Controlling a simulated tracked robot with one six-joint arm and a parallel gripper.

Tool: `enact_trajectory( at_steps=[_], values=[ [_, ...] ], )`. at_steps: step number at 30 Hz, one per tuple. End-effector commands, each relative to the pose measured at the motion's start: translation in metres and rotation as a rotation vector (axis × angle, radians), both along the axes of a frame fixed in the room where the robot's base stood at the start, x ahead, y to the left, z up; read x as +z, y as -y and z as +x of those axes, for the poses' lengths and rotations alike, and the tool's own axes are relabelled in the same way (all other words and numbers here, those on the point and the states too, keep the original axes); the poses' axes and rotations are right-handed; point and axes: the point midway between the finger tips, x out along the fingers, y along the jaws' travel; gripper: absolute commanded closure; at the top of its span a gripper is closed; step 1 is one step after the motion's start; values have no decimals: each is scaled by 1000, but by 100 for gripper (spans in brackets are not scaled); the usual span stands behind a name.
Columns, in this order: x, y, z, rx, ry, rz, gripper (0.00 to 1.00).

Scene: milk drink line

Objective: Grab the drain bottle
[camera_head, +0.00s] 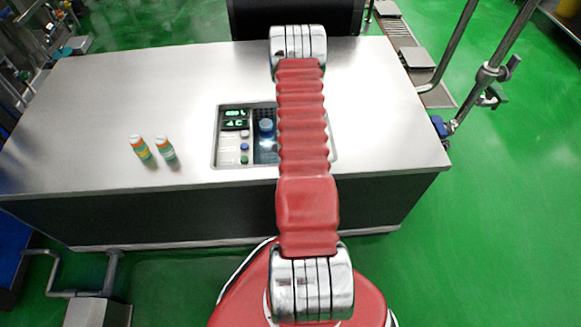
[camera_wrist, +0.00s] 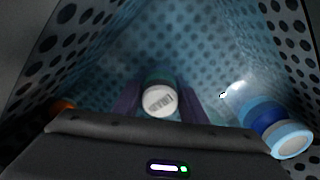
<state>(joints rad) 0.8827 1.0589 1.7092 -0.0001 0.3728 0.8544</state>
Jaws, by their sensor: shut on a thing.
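In the wrist view my gripper (camera_wrist: 158,105) has its two dark purple fingers on either side of a bottle with a white cap (camera_wrist: 160,101). The gripper is shut on this bottle. The cap carries dark print too small to read surely, and a teal band shows behind it. The bottle is inside a bluish basin with perforated walls (camera_wrist: 95,50). In the head view the basin (camera_head: 265,153) is set into the steel counter, partly hidden by my red arm, and my gripper is not visible there.
A blue-and-white capped bottle (camera_wrist: 275,128) stands close at the right in the basin. An orange piece (camera_wrist: 63,105) shows at the left. In the head view two small orange-capped bottles (camera_head: 140,148) (camera_head: 165,149) stand on the counter (camera_head: 80,110), left of a control panel (camera_head: 232,137).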

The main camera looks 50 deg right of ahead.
Motion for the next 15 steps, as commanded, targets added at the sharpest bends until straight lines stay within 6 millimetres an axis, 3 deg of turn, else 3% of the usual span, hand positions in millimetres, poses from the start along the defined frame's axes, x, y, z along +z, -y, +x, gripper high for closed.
enact_trajectory(
  at_steps=[9,15],
  values=[
    [51,1,0,0,2,-1,91],
    [67,0,0,0,-1,1,91]
  ],
)
